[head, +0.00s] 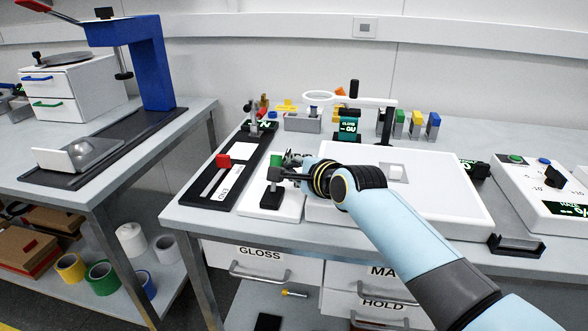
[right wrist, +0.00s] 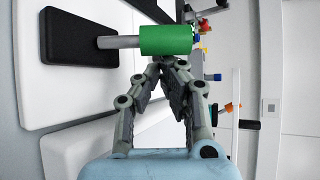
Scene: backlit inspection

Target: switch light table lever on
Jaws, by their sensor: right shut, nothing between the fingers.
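The lever has a green cylindrical handle (right wrist: 165,40) on a grey shaft (right wrist: 118,42) that rises from a black base (right wrist: 75,37) on a white plate. In the head view the black base (head: 271,199) shows, and the green handle (head: 276,160) is partly hidden by my gripper. The white light table (head: 440,205) lies just right of the lever plate. My right gripper (head: 287,167) is shut and empty. In the right wrist view its fingertips (right wrist: 172,62) meet right beside the handle; I cannot tell whether they touch it. My left gripper is not in view.
A black slider panel with a red knob (head: 223,161) lies left of the lever. Behind stand a magnifier arm (head: 345,98) and several coloured blocks (head: 415,124). A control box (head: 540,190) with a dial is at the right. A gap separates the left bench (head: 190,125).

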